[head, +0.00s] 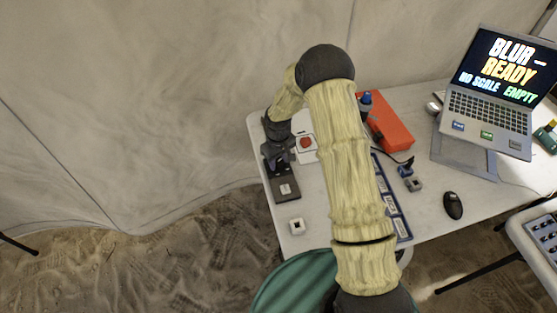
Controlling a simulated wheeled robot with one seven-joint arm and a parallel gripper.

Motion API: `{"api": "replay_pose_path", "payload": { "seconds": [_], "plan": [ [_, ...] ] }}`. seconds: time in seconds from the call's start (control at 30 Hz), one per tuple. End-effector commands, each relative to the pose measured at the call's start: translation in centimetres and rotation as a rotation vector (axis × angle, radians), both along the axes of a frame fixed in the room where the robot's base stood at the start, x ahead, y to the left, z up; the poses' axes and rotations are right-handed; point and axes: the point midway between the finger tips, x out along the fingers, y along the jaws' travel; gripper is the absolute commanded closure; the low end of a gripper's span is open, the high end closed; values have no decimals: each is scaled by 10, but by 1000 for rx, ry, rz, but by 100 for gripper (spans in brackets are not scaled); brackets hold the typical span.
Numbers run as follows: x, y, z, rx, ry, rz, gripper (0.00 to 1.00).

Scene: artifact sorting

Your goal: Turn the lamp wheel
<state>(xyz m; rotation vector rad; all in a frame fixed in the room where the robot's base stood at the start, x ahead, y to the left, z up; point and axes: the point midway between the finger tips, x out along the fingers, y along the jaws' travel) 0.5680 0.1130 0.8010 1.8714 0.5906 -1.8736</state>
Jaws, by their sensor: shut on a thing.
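A dark device (285,189) with a flat black base and a small pale square on it stands at the left edge of the white table. My gripper (277,160) reaches down to the upper, rear part of this device and is shut on it, at what looks like the lamp wheel. The wheel itself is hidden by my dark wrist and fingers, so its angle cannot be told. My pale yellow arm arches over the table and covers part of its middle.
A white card with a red disc (306,143) lies right beside the device. An orange-red case (387,122), a labelled blue strip (394,200), a mouse (453,205) and a laptop on a stand (490,104) are farther right.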

Motion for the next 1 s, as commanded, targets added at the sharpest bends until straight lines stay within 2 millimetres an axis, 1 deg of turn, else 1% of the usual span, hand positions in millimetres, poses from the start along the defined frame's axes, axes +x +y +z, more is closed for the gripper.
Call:
{"api": "replay_pose_path", "payload": {
  "seconds": [0.37, 0.4, 0.47, 0.5, 0.83, 1.0],
  "plan": [
    [1, 0, 1, 1, -3, 5, 87],
    [1, 0, 1, 1, -3, 5, 58],
    [1, 0, 1, 1, -3, 4, 47],
    [1, 0, 1, 1, -3, 4, 43],
    [1, 0, 2, 0, -2, 4, 43],
    [1, 0, 18, 1, -4, 3, 43]
  ]
}}
